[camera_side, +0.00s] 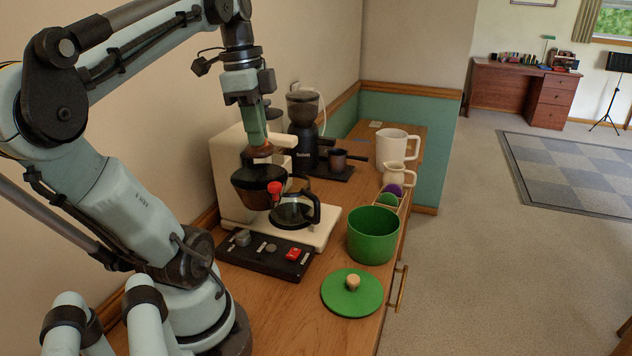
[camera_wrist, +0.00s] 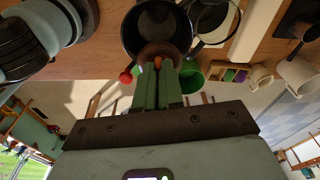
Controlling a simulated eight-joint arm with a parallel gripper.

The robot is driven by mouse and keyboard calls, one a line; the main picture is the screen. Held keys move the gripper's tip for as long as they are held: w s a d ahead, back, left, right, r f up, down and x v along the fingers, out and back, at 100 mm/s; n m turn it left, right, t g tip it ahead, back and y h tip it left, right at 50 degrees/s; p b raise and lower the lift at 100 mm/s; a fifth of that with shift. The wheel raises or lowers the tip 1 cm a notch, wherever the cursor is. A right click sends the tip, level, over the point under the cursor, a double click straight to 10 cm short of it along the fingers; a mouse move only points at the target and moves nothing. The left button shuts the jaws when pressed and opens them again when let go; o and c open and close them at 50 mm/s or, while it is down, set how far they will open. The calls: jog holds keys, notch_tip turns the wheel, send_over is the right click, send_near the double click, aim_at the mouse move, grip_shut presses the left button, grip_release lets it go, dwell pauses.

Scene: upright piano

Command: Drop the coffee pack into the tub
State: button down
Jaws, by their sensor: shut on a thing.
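My gripper (camera_side: 257,140) is shut on a small round brown coffee pack (camera_side: 262,152) and holds it just above the coffee maker's dark filter basket (camera_side: 250,188). Whether the pack touches the basket is unclear. In the wrist view, my gripper (camera_wrist: 157,66) has its fingers together on the brown pack (camera_wrist: 160,49), over the round basket (camera_wrist: 152,17). The green tub (camera_side: 372,250) stands open on the counter, right of the coffee maker and apart from my gripper. It shows partly behind the fingers in the wrist view (camera_wrist: 191,76).
The green lid (camera_side: 342,300) with a wooden knob lies before the tub. A red-knobbed handle (camera_side: 274,188) projects from the basket above a glass carafe (camera_side: 291,215). A switch panel (camera_side: 265,255) is in front. A grinder, white mugs and a small divided box stand behind.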

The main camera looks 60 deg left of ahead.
jog(key=w+d+f, duration=0.5)
jog(key=w+f, duration=0.1)
jog(key=w, duration=0.5)
jog(key=w+d+f, duration=0.4)
jog(key=w+f, duration=0.1)
jog(key=w, duration=0.5)
jog(key=shift+w+f, duration=0.1)
jog(key=shift+f, duration=2.6)
jog(key=c, duration=1.2)
grip_release()
jog(key=shift+r, duration=0.1)
jog(key=r, duration=0.8)
jog(key=s+r, duration=0.1)
jog(key=r, duration=0.2)
jog(key=shift+s+a+r, duration=0.1)
jog(key=shift+a+r, duration=0.3)
